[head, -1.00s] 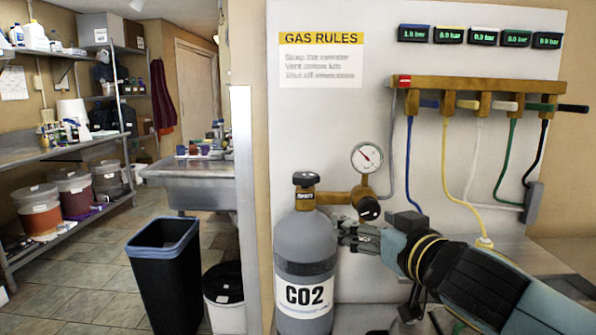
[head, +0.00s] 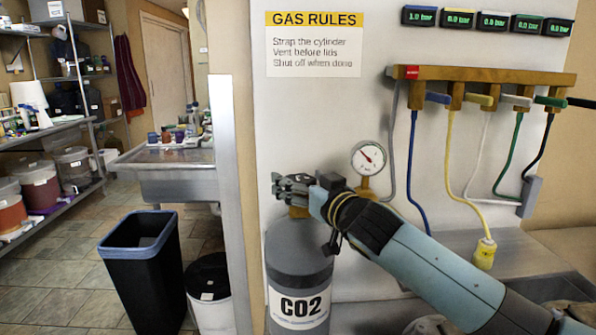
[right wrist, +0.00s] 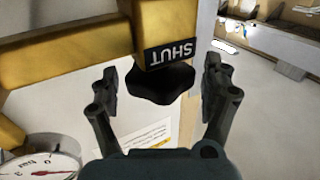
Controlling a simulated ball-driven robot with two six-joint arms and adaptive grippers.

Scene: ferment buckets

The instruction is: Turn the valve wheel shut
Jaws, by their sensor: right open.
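The grey CO2 cylinder (head: 299,262) stands upright at the lower middle of the head view. Its black valve wheel (right wrist: 160,84) shows in the right wrist view, beside a brass valve body (right wrist: 165,28) with a SHUT label. My right gripper (head: 288,190) is at the cylinder's top in the head view and hides the wheel there. In the right wrist view the right gripper (right wrist: 160,74) is open, with one finger on each side of the wheel. Gaps show between fingers and wheel, so it does not grip it. My left gripper is not in view.
A pressure gauge (head: 368,158) sits just right of the gripper. A brass manifold (head: 480,82) with coloured levers and hoses hangs on the white panel (head: 320,110). A black bin (head: 145,265) and a sink (head: 170,178) stand to the left.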

